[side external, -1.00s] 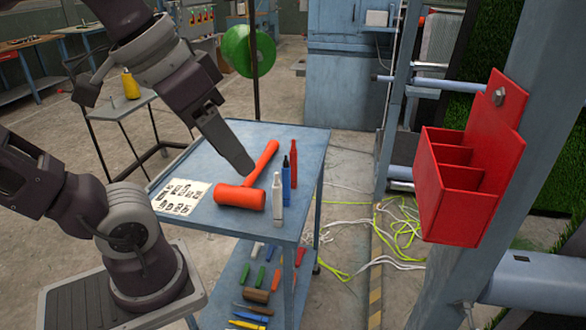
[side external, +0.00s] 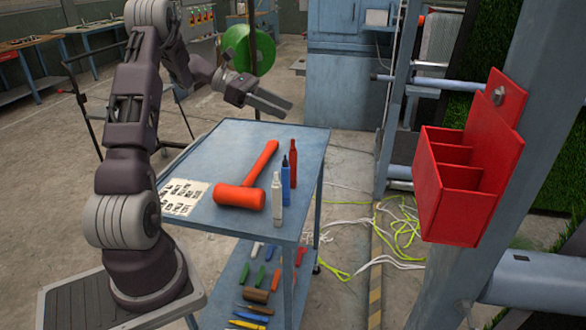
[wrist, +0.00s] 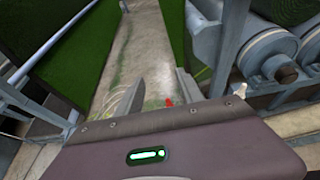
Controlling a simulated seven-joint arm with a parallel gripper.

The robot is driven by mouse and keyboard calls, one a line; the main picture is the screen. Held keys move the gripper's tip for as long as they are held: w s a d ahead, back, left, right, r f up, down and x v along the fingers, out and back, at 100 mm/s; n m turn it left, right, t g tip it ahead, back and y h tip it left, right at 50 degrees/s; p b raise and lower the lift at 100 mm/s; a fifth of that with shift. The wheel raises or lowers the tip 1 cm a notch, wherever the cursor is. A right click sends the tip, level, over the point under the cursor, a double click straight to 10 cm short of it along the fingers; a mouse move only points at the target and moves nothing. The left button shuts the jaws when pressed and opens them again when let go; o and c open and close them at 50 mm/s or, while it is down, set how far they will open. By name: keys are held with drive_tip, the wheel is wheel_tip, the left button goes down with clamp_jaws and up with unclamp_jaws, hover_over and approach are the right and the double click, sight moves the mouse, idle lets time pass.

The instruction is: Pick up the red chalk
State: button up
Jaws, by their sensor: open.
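I cannot tell what that bit is.
A red-orange mallet (side external: 243,193) lies left of the sticks, near a printed sheet (side external: 182,197). A red compartment box (side external: 461,190) hangs on a post at right. Several tools lie on the lower shelf. Yellow and white cords (side external: 400,235) lie on the floor.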

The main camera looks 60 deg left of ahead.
approach(293, 164)
drive_tip(key=w+d+r, duration=0.1)
drive_tip(key=w+d, duration=0.2)
drive_tip(key=w, duration=0.1)
drive_tip(key=x, duration=0.7)
drive_tip(key=shift+w+f, duration=0.2)
drive_tip(key=shift+f, duration=0.05)
clamp_jaws()
